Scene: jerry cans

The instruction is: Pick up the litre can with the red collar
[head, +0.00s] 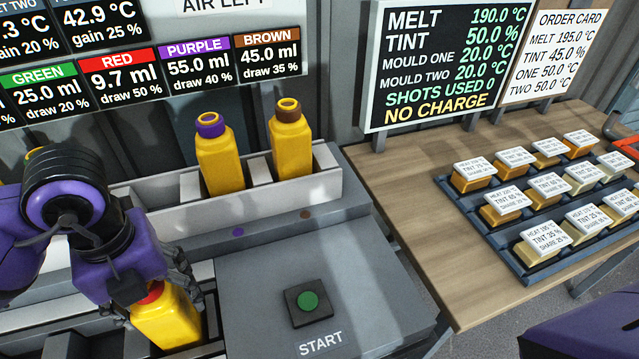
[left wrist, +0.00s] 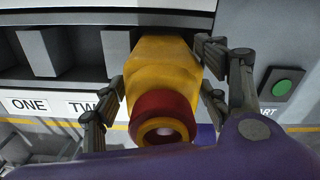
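The yellow can with the red collar (head: 168,322) stands in the front rack at the lower left. It also shows in the left wrist view (left wrist: 163,62), with its red collar and open mouth towards the camera. My left gripper (head: 160,290) is over it from above, with fingers on both sides of the body. In the left wrist view the fingers (left wrist: 160,85) lie close against both sides and look shut on it. I cannot tell whether its base touches the rack. My right gripper is not in view.
A purple-collared can (head: 219,160) and a brown-collared can (head: 291,140) stand in the back rack. A green START button (head: 308,301) is right of the gripper. A wooden table (head: 400,180) holds trays of labelled blocks (head: 545,200). Signs stand behind.

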